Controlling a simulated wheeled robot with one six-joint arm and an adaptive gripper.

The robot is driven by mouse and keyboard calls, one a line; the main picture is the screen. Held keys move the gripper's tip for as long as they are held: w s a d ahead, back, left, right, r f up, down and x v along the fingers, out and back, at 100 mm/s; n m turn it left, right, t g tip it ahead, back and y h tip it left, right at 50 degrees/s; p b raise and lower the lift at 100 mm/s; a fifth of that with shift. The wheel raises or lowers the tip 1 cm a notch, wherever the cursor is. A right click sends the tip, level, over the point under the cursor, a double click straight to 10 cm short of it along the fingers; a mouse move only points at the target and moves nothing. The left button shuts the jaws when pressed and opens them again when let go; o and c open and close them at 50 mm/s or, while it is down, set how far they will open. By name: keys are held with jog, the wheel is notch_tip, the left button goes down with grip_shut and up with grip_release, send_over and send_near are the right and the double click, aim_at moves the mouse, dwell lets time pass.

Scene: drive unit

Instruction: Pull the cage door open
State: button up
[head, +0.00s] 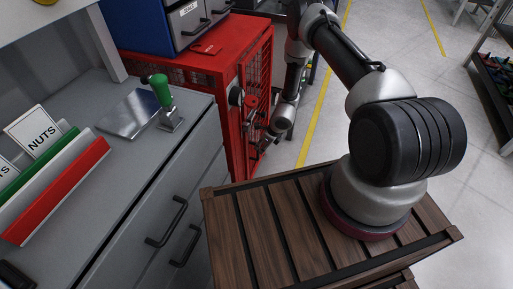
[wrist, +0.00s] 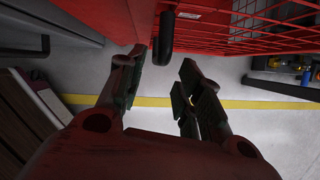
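The red cage (head: 195,68) stands beyond the grey workbench, its mesh side (head: 260,62) facing right. That side looks flush with the frame; the door's edges cannot be made out clearly. The red mesh (wrist: 255,22) also fills the top of the wrist view. A dark upright handle (wrist: 166,35) hangs before the red panel there. My gripper (wrist: 161,60) is open, with its fingers apart and nothing held. In the picture the handle's lower end lies between the fingertips; contact is not visible. In the head view, my wrist partly hides the cage side.
A blue drawer cabinet (head: 165,25) sits on the cage. The grey workbench (head: 75,95) with a green-handled tool (head: 161,90) and a NUTS sign (head: 33,133) is at left. Shelves (head: 495,75) stand at far right. The floor (head: 430,75) between is clear, with yellow lines.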

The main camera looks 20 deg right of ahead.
aim_at(258, 158)
jog(key=x, duration=0.7)
jog(key=shift+r, duration=0.1)
grip_shut()
